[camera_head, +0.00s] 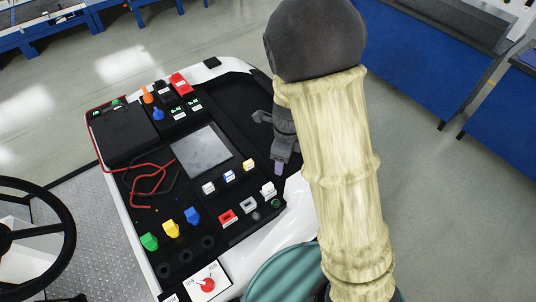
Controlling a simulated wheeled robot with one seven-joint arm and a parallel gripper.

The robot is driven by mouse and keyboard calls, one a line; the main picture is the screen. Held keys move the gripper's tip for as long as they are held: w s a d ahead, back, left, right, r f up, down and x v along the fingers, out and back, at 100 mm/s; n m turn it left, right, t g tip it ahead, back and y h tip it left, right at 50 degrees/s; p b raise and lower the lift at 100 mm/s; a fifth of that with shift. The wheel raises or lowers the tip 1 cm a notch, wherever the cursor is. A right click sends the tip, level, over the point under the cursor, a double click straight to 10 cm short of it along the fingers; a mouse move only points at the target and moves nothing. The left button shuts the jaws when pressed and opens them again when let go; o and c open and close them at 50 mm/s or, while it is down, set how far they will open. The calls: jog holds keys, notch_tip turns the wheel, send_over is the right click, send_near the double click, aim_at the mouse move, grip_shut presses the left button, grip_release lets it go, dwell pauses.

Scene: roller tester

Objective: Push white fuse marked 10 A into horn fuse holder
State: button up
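My gripper (279,168) points down over the right side of the black panel, with a pale lilac tip at its end. Whether that tip is a finger pad or something held is unclear, and the finger gap does not show. Small fuse-like blocks stand in a row on the panel: a white one (208,188), a blue one (229,177) and a yellow one (249,165).
A grey screen (201,150), red cable (150,178) and red rotary knob (208,284) are nearby. A steering wheel (68,240) is at left; blue benches stand behind.

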aim_at(268, 185)
jog(key=w+a+f+m, duration=0.1)
jog(key=m, duration=0.1)
jog(key=a+f+m, duration=0.1)
jog(key=m, duration=0.1)
jog(key=w+a+f+m, duration=0.1)
jog(key=a+m, duration=0.1)
jog(key=m, duration=0.1)
jog(key=shift+w+a, duration=0.1)
jog(key=shift+w, duration=0.2)
notch_tip(268, 185, down, 17)
jog(key=shift+f+p, duration=0.2)
jog(key=shift+p, duration=0.9)
jog(key=shift+c, duration=0.2)
grip_shut()
jog(key=shift+r+p, duration=0.55)
jog(key=shift+r, duration=0.1)
